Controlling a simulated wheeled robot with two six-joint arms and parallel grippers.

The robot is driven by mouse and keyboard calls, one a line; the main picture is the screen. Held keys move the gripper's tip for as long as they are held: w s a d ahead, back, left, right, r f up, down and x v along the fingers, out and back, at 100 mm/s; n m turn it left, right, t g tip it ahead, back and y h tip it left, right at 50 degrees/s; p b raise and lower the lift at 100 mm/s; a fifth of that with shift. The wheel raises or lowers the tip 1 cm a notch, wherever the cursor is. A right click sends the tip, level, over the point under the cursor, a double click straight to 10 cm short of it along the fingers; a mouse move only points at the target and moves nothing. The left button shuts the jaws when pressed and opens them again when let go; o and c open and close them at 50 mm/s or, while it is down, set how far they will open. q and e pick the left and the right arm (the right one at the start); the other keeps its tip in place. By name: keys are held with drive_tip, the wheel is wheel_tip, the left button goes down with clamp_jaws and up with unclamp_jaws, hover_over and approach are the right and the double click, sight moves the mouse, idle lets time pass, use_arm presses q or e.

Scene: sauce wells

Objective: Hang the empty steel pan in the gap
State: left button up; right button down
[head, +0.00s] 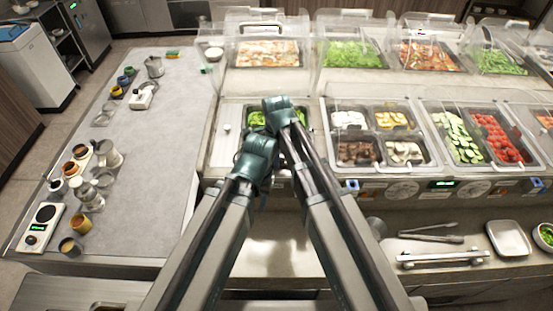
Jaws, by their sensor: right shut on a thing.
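My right gripper (282,112) is over the well at the front left of the counter, its fingers hidden behind my wrist. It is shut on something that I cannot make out. My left gripper (255,162) is lower, at the near edge of the same well; its fingers are hidden too. Green food (256,118) shows in that well, partly covered by my arms. A pale panel (224,138) lies left of it. I cannot pick out the empty steel pan or the gap for certain; my arms cover much of this area.
Pans of mushrooms (404,152), cucumber (457,139) and tomatoes (497,138) fill the wells to the right, under clear guards. A shallow tray (509,238) and tongs (430,238) lie on the lower shelf. A grey side counter (160,150) at left has a clear middle.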

drive_tip(key=shift+f+b, duration=0.3)
drive_tip(key=shift+s+f+b, duration=0.2)
drive_tip(key=shift+s+b, duration=0.15)
drive_tip(key=shift+s, duration=0.05)
idle(0.5)
drive_tip(key=c, duration=0.7)
unclamp_jaws()
drive_tip(key=shift+s, duration=0.15)
drive_tip(key=shift+w+r+p, duration=0.2)
drive_tip(key=shift+r+p, duration=0.2)
drive_tip(key=shift+p, duration=0.15)
wheel_tip(320, 180, up, 14)
drive_tip(key=p, duration=1.3)
drive_tip(key=shift+s+f, duration=0.1)
drive_tip(key=shift+f, duration=0.1)
